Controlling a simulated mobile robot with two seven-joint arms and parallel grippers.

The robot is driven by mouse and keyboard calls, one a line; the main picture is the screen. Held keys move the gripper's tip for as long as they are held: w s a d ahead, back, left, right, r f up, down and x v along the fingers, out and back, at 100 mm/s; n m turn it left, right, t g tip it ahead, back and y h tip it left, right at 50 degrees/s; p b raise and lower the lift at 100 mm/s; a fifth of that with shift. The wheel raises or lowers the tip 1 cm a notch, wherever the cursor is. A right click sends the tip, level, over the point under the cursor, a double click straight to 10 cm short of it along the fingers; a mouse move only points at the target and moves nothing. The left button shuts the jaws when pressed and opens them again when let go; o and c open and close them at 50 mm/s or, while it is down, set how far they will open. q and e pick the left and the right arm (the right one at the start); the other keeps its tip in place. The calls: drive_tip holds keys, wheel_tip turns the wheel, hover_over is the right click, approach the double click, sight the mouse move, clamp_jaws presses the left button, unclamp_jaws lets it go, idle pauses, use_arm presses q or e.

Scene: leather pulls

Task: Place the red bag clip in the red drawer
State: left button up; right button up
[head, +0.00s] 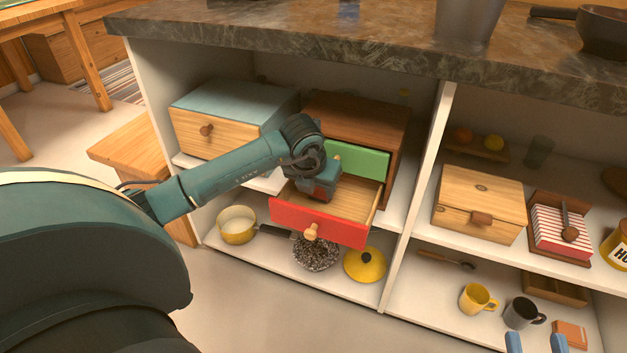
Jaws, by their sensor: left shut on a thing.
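The red drawer (318,225) is pulled open from the wooden cabinet, with its red front and round wooden knob facing me. My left gripper (322,192) points down into the open drawer, over its back part. It is shut on a small red thing, which I take to be the red bag clip (320,193). The gripper hides most of the clip, and I cannot tell whether it touches the drawer floor. My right gripper (536,343) shows only as two blue fingertips, set apart, at the bottom right edge. It looks open and empty.
A shut green drawer (358,159) sits above the red one. A blue-topped box (232,110) stands to the left. A yellow pan (237,225) and a yellow lid (365,265) lie on the shelf below. A white divider (415,190) stands to the right.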

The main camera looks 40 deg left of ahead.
use_arm(q)
drive_tip(key=shift+d+f, duration=0.1)
drive_tip(key=o, duration=0.9)
drive_tip(key=shift+o, duration=0.2)
